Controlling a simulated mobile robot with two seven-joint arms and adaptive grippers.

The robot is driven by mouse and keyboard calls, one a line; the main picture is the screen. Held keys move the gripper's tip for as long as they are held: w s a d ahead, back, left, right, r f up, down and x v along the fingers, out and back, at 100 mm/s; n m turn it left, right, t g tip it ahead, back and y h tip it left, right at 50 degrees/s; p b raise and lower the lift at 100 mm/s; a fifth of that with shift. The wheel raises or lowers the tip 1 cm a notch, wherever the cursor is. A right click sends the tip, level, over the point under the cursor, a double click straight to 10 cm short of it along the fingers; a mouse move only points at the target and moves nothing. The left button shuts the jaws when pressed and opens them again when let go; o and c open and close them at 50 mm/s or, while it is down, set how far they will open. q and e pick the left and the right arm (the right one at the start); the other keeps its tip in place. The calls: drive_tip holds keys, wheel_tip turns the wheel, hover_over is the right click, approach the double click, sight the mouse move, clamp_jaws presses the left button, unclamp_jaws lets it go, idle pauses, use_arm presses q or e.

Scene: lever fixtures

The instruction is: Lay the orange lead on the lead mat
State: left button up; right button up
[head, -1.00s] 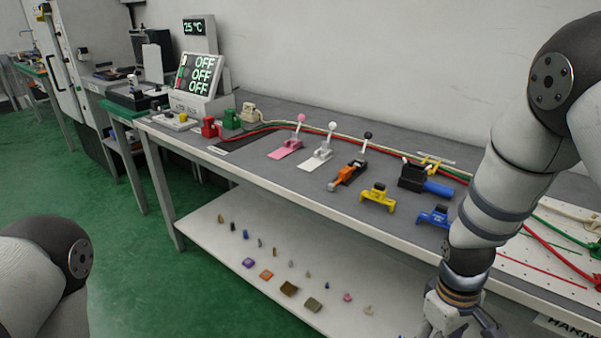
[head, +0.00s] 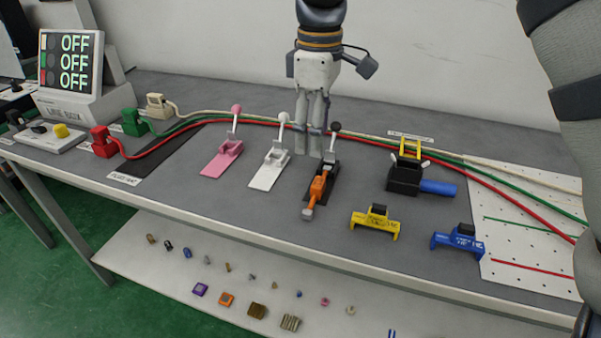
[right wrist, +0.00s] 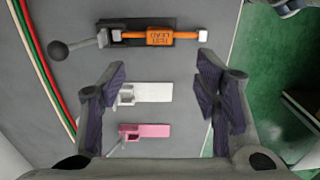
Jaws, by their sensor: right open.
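The orange lead (head: 318,187) sits in a black clamp fixture (head: 328,172) whose black-knobbed lever (head: 335,128) stands up. The right wrist view also shows the orange lead (right wrist: 160,35), with dark lettering on it. A bare black mat (head: 165,158), apparently the lead mat, lies flat at the left of the bench; its label is too small to read surely. My right gripper (head: 310,145) points down behind the white and black fixtures. Its fingers (right wrist: 158,95) are apart and empty, with the white fixture between them in the wrist picture. My left gripper is out of view.
Pink (head: 223,158) and white (head: 270,170) lever fixtures stand between mat and orange lead. Red, green and cream cables run behind them. A yellow bracket (head: 375,222), blue bracket (head: 458,241) and black-and-blue clamp (head: 405,178) stand right. Small parts lie on the lower shelf.

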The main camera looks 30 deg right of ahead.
sight(318, 182)
drive_tip(key=f, duration=0.9)
drive_tip(key=shift+s+d+f+b, duration=0.3)
drive_tip(key=shift+s, duration=0.1)
drive_tip(key=shift+w+f, duration=0.1)
drive_tip(key=shift+f, duration=0.35)
drive_tip(key=shift+r, duration=0.1)
drive_tip(key=c, duration=1.1)
